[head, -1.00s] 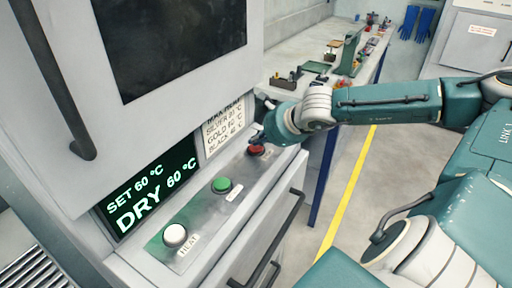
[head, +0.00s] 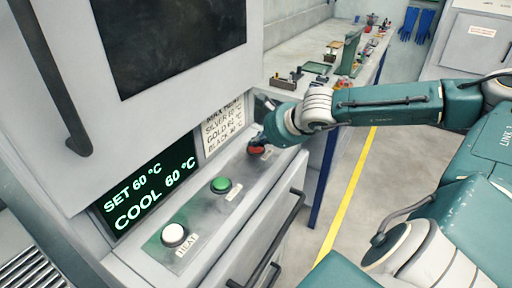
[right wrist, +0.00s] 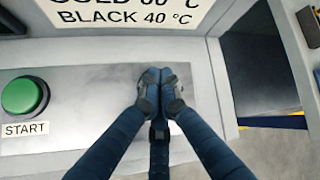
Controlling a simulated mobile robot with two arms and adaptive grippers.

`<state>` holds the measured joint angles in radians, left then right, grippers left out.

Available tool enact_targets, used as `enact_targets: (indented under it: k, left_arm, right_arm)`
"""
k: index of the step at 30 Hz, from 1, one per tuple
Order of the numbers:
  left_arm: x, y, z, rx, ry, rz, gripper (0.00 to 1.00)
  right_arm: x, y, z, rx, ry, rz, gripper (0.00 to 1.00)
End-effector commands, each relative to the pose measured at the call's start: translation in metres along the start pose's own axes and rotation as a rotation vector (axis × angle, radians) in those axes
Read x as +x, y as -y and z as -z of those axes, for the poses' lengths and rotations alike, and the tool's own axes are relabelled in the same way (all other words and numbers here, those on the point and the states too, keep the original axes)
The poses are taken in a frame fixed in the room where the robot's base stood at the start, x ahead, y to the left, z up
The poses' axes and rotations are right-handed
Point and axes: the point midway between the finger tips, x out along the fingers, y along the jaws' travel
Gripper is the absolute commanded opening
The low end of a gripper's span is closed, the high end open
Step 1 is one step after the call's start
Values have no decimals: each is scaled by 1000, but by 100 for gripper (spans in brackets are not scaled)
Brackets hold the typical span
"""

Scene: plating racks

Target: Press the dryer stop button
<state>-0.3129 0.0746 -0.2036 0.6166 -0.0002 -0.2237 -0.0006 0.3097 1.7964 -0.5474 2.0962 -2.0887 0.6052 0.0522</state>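The red stop button (head: 256,150) sits at the far end of the dryer's sloped button panel in the head view. My right gripper (head: 261,139) is at this button, its tips on or just over it. In the right wrist view the fingertips of my right gripper (right wrist: 161,84) are together with nothing between them, and the button is hidden behind them. My left gripper is not in view.
A green START button (head: 221,185) and a white HEAT button (head: 174,235) are nearer on the same panel. The dryer door handle (head: 55,85) and a lower drawer handle (head: 270,245) stick out. A bench (head: 318,68) with small items stands beyond.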

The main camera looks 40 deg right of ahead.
Motion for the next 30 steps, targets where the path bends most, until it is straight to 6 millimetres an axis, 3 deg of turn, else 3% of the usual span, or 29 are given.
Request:
enact_targets:
  k: [16,30]
  left_arm:
    - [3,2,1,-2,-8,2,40]
    - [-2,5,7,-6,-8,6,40]
  right_arm:
    - [2,-2,2,1,-2,-2,0]
    - [-10,7,-8,0,0,-2,0]
